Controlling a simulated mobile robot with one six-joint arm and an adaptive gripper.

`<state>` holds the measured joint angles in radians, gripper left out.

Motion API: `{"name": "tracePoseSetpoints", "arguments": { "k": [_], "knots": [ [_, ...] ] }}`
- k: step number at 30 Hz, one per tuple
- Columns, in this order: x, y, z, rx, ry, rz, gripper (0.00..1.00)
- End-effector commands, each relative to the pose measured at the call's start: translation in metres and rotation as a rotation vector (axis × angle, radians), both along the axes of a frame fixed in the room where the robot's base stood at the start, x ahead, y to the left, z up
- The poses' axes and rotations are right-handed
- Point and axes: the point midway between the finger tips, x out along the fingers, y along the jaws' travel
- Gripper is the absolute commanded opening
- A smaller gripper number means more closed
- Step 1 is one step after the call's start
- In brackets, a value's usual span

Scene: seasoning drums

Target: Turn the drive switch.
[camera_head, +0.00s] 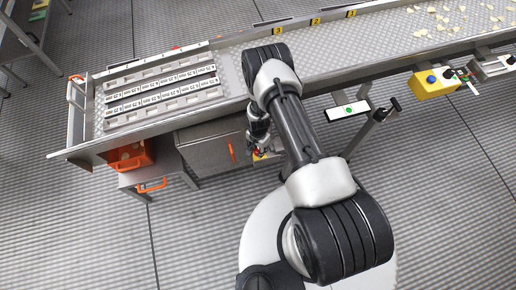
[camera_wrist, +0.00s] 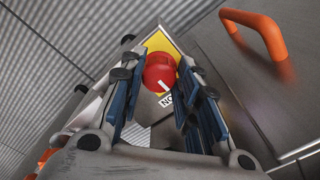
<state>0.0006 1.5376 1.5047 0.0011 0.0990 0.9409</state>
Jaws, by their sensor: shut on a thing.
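The drive switch is a red round knob (camera_wrist: 160,72) with a white line on its face, set on a yellow plate (camera_wrist: 163,42). A white label (camera_wrist: 166,100) beside it is partly covered; only letters like "NO" show. My gripper (camera_wrist: 158,78) has its blue-padded fingers on either side of the knob and is shut on it. In the head view my gripper (camera_head: 260,150) is low beside the steel cabinet, and a bit of the yellow plate (camera_head: 271,155) shows. The knob is mostly hidden there by my arm and fingers.
The steel cabinet (camera_head: 213,146) has an orange handle (camera_wrist: 258,38) close to the right of my gripper in the wrist view. The conveyor (camera_head: 370,45) runs above. A yellow box with a blue button (camera_head: 433,83) hangs at right. An orange bin (camera_head: 131,156) sits at left.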

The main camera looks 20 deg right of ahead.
Motion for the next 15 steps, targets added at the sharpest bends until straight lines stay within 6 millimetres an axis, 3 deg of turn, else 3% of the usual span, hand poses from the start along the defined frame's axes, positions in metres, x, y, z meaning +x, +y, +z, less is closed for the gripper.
{"name": "tracePoseSetpoints", "arguments": {
  "k": [4,15],
  "knots": [
    [-0.0002,0.0000,0.0001,-0.001,0.001,0.000,0.06],
    [0.0007,0.0001,-0.0006,0.000,0.000,-0.063,0.06]
  ]
}}
